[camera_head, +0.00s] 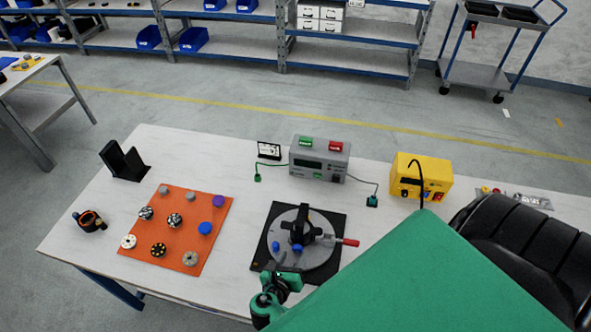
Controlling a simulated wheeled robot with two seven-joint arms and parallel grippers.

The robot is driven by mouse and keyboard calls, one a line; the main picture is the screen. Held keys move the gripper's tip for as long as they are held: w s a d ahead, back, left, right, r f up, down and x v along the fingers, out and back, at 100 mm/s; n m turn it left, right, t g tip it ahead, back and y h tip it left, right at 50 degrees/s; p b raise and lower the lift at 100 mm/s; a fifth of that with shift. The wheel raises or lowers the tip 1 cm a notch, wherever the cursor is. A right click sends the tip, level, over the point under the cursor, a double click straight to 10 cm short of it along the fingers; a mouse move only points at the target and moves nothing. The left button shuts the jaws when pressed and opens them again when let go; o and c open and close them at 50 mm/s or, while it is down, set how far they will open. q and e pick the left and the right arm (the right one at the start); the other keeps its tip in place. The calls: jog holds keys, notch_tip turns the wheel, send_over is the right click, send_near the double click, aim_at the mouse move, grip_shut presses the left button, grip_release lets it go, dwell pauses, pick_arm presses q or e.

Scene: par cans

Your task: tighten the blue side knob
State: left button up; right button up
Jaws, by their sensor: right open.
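A round grey fixture (318,256) with a black upright part (302,222) sits on a black base plate (330,212) near the middle of the table. Two small blue knobs show on its left front: one at the left side (276,246) and one nearer the middle (297,248). I cannot tell for certain which is the side knob, or how tight either is. A red-tipped lever (350,242) sticks out to the right. My right gripper (284,269) is at the fixture's front edge, just below the blue knobs, and looks empty. Contact cannot be told. My left gripper is not in view.
An orange mat (219,221) with several knobs and discs lies left of the fixture. A grey meter box (320,160) and a yellow box (420,178) stand behind it. A black stand (124,161) and a small dark clamp-like item (90,222) are at the left.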

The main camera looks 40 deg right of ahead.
aim_at(298, 248)
jog(key=shift+b+x, duration=0.4)
jog(key=shift+x, duration=0.5)
jog(key=shift+w+d+f, duration=0.15)
jog(key=shift+w+d, duration=0.05)
jog(key=shift+d, duration=0.1)
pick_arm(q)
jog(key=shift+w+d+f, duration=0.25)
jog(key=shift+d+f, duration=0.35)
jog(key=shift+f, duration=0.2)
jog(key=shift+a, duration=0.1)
pick_arm(e)
jog(key=c, duration=1)
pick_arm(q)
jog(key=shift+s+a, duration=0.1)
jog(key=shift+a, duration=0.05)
